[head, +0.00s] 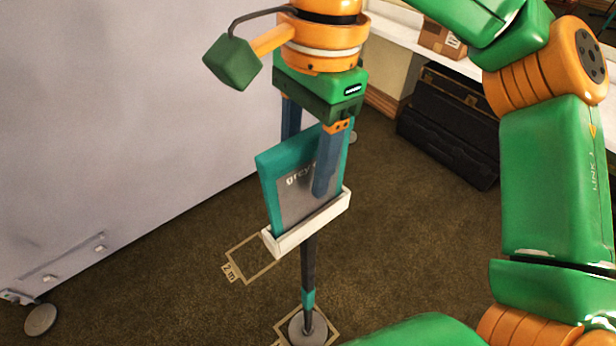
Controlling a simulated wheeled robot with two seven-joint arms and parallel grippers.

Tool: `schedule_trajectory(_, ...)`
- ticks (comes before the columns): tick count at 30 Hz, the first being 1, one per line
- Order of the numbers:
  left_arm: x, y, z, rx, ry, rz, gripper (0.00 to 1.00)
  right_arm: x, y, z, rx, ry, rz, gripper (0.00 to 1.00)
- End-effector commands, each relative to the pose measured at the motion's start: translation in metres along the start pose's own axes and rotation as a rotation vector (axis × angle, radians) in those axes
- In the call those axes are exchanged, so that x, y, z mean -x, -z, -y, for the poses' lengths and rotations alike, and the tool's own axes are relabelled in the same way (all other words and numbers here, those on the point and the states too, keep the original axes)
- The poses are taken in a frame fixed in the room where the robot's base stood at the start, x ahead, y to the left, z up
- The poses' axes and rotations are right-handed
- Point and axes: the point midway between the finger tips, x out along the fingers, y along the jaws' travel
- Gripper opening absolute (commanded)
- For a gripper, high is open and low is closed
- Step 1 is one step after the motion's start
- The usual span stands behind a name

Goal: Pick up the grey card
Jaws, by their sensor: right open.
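The grey card (287,203) has a grey face, a teal border and lettering that starts "grey"; the rest of the word is covered. It stands tilted in a white holder (310,226) on top of a dark thin post. My right gripper (308,172) comes down from above and is open, with its fingers either side of the card. One finger lies in front of the card's right part; the other passes behind its top edge and its tip is hidden. I cannot tell whether either finger touches the card. My left gripper is not in view.
The post (308,270) rises from a round base (307,328) on brown carpet. A pale wheeled panel (110,120) fills the left. Black cases (447,130) stand at the back right, below a white shelf with a cardboard box (441,40).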

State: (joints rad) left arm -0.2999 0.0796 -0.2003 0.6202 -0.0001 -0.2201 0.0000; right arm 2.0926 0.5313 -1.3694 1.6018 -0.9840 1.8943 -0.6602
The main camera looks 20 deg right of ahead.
Motion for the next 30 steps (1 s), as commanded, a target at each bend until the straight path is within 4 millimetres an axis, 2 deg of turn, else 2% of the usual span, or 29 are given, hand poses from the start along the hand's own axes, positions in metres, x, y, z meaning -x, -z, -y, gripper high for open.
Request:
schedule_trajectory(5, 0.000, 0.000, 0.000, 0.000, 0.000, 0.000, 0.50, 0.000, 0.000, 0.000, 0.001, 0.001, 0.000, 0.56)
schedule_trajectory(11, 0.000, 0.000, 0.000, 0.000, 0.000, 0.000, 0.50, 0.000, 0.000, 0.000, 0.001, 0.001, 0.000, 0.05)
schedule_trajectory(12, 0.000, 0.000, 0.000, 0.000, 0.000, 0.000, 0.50, 0.000, 0.000, 0.000, 0.001, 0.001, 0.000, 0.00)
schedule_trajectory(23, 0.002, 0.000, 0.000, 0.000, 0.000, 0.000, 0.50, 0.003, 0.000, 0.000, 0.001, 0.002, -0.001, 0.00)
schedule_trajectory(26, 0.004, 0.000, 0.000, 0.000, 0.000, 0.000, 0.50, 0.013, -0.002, 0.001, 0.001, 0.004, 0.000, 0.00)
schedule_trajectory(29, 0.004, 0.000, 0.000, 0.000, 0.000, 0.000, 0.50, 0.032, -0.005, 0.000, 0.001, 0.003, 0.001, 0.00)
schedule_trajectory(30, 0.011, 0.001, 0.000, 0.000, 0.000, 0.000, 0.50, 0.045, -0.006, 0.001, 0.000, 0.004, 0.000, 0.00)
